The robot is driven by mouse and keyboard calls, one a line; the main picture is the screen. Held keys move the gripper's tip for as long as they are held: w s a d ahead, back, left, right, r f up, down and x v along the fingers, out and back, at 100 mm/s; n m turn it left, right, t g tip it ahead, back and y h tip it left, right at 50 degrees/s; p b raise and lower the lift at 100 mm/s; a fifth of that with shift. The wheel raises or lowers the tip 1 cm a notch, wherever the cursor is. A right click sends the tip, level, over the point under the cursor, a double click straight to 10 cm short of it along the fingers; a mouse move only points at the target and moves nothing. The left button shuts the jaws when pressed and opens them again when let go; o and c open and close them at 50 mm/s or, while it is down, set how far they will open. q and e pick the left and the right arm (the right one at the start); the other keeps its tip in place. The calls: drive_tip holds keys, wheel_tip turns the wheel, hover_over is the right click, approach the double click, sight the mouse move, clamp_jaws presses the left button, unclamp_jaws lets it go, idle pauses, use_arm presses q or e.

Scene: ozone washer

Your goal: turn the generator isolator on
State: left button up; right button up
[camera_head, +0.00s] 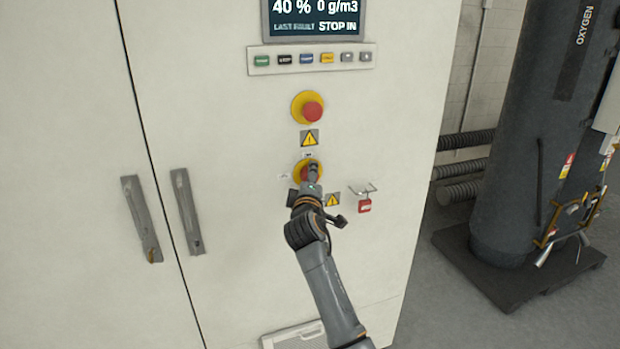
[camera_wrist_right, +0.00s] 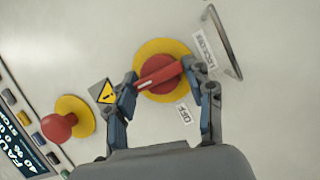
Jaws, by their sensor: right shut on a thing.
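The generator isolator is a red rotary handle on a round yellow plate (camera_head: 298,169), low on the cabinet front. In the right wrist view, its red handle bar (camera_wrist_right: 160,72) lies across the yellow plate between my fingers. An OFF label (camera_wrist_right: 184,113) sits beside the plate, and a second label (camera_wrist_right: 201,50) sits near it. My right gripper (camera_head: 313,170) is at the isolator and hides much of it in the head view. In the wrist view the right gripper (camera_wrist_right: 168,86) is shut on the handle bar, one finger at each end. My left gripper is not in view.
A red emergency stop button (camera_head: 313,112) is just above the isolator. A red padlock (camera_head: 364,206) and metal hasp (camera_head: 362,190) are to its right. A display (camera_head: 313,18) and button row (camera_head: 311,58) are above. A dark oxygen tank (camera_head: 525,130) stands at right.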

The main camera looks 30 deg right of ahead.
drive_tip(key=shift+f, duration=0.35)
drive_tip(key=o, duration=1)
drive_tip(key=shift+w, duration=0.1)
drive_tip(key=shift+r, duration=0.1)
drive_tip(key=v, duration=1.2)
